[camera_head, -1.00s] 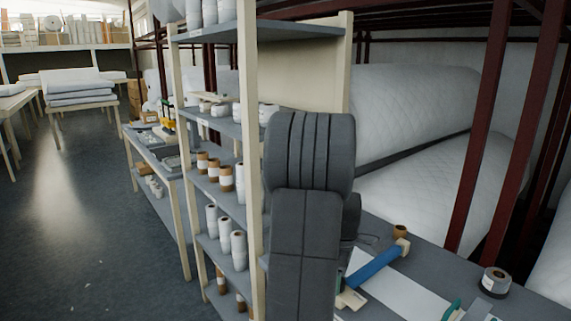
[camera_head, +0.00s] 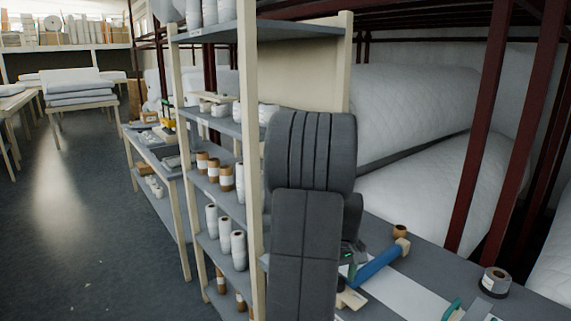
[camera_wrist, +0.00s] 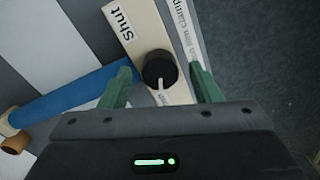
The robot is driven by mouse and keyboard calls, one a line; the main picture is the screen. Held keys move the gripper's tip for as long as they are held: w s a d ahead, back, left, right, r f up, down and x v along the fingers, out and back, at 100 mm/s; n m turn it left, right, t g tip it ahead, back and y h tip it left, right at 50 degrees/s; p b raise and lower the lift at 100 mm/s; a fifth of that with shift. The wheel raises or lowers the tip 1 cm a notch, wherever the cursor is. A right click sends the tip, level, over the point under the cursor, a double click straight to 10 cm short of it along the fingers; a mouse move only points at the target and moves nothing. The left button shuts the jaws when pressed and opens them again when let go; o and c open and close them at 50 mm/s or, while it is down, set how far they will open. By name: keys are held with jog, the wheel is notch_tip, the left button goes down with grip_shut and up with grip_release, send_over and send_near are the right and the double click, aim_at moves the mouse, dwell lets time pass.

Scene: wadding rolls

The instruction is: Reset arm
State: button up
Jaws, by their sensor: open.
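My arm (camera_head: 305,225) stands in the middle of the head view and hides part of the shelf and the table behind it. My gripper (camera_wrist: 165,85) shows in the wrist view with its two green fingers apart. Between and beyond the fingers is a wooden board (camera_wrist: 150,40) with a black knob (camera_wrist: 160,69) and a label reading "Shut". The fingers appear to be above the board; I cannot tell whether they touch it. Nothing is held between them.
A blue roll (camera_head: 377,265) lies on the grey table (camera_head: 450,262), left of the gripper in the wrist view (camera_wrist: 70,98). A tape roll (camera_head: 495,281) sits at the right. A shelf (camera_head: 225,190) with spools stands left of my arm. Floor (camera_head: 85,240) is clear at left.

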jog(key=shift+m, duration=2.3)
